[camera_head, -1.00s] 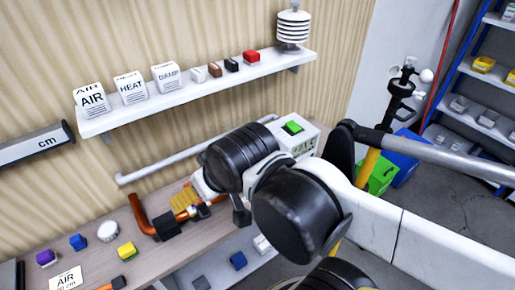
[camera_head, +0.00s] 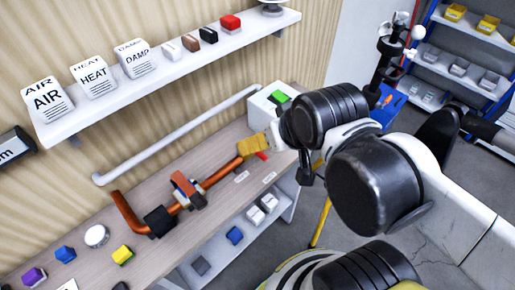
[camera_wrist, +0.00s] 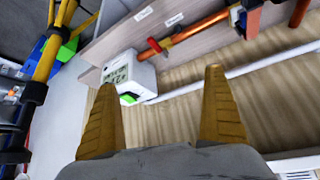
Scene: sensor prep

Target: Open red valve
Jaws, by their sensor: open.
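A small red lever (camera_wrist: 154,45) shows in the wrist view at the end of a copper pipe (camera_wrist: 200,26), beyond my fingertips. In the head view a red piece (camera_head: 262,155) shows just beside my yellow fingers, which partly hide that pipe end. An orange-red upright handle (camera_head: 184,184) stands on the same pipe further left; an orange-red part also shows at the top right of the wrist view (camera_wrist: 251,20). My gripper (camera_wrist: 160,88) is open, its two yellow fingers spread with nothing between them. I cannot see it touch the lever.
A white box with a green button (camera_head: 280,97) stands at the bench's right end. A white pipe (camera_head: 180,138) runs along the wall. A shelf (camera_head: 200,62) with labelled blocks hangs above. Coloured blocks lie on the bench at left.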

